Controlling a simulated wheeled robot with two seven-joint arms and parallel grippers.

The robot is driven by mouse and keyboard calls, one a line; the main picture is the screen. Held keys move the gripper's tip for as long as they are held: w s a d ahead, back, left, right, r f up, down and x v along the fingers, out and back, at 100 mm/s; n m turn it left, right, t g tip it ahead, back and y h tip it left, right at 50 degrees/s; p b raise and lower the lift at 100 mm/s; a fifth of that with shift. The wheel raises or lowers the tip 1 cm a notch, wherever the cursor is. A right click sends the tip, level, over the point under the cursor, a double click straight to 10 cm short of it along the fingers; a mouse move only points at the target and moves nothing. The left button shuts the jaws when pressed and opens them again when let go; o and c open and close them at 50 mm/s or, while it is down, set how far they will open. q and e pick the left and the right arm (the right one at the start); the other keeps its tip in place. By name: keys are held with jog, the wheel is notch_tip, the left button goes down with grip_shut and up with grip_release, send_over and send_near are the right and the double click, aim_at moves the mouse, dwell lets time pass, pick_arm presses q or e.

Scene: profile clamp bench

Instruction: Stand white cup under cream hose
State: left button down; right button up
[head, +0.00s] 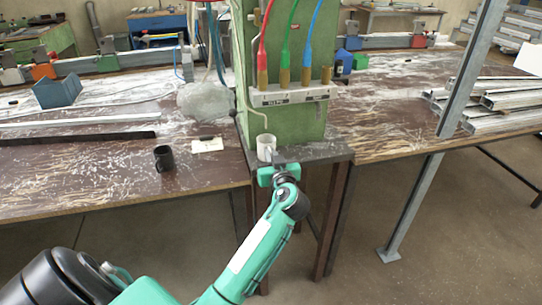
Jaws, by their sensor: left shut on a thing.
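The white cup (266,146) stands upright at the front left of the green machine, at the edge of the dark ledge. My left gripper (273,162) reaches it from the front and is shut on it; the fingers are small and partly hide the cup's lower part. I cannot tell whether the cup's base touches the ledge. My right gripper is not in view.
Red, green and blue hoses (291,40) run into brass fittings above the valve block (290,95). A black cup (164,158) and a pale card (208,145) lie to the left on the brown bench (110,185). A grey post (460,90) stands at the right.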

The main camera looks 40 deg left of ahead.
pick_arm(q)
jog(key=shift+f, duration=0.25)
jog(key=c, duration=1.5)
grip_release()
jog(key=shift+s, duration=0.1)
jog(key=b+v, duration=0.3)
jog(key=v, duration=0.7)
